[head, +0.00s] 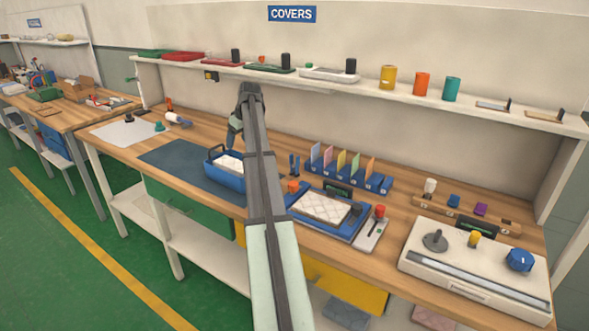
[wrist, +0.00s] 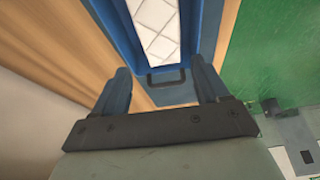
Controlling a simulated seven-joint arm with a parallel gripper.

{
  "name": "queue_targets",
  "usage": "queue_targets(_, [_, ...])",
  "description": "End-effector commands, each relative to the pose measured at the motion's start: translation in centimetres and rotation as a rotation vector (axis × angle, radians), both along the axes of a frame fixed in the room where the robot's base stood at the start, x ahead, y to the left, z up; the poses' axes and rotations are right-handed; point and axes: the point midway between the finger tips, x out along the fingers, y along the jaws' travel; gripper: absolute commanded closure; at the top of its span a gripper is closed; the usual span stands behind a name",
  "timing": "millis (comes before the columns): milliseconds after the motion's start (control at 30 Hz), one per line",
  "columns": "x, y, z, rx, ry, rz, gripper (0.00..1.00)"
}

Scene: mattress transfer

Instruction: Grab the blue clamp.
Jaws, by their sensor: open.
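A small upright blue piece with two prongs (head: 294,165), which looks like the blue clamp, stands on the bench behind an orange block (head: 293,187), just right of my arm. I do not make it out in the wrist view. My gripper (head: 234,140) is left of it in the head view, above the far side of a blue tray. In the wrist view my gripper (wrist: 160,70) is open, its two blue-grey fingers apart with nothing held between them. The end of the blue tray (wrist: 168,90), with its dark handle, shows beyond and between the fingers.
The blue tray (head: 222,180) holds a white quilted pad on a dark mat (head: 170,160). Right of my arm are a blue fixture (head: 352,232) with another quilted pad, coloured cards (head: 341,160) and a white control panel (head: 430,262). A shelf (head: 430,105) runs above.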

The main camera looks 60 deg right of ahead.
Motion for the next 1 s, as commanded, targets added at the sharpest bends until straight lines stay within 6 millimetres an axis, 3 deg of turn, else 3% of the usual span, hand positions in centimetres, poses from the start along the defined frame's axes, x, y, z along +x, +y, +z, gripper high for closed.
queue_targets(267, [-0.7, -0.7, 0.0, 0.000, 0.000, -0.011, 0.26])
queue_targets(467, [-4.0, -4.4, 0.2, -0.001, -0.001, -0.065, 0.26])
queue_targets(833, [-10.5, -13.8, 1.3, -0.008, 0.073, -0.219, 0.26])
queue_targets(1000, [-12.1, -15.1, 1.3, 0.044, 0.131, -0.377, 0.26])
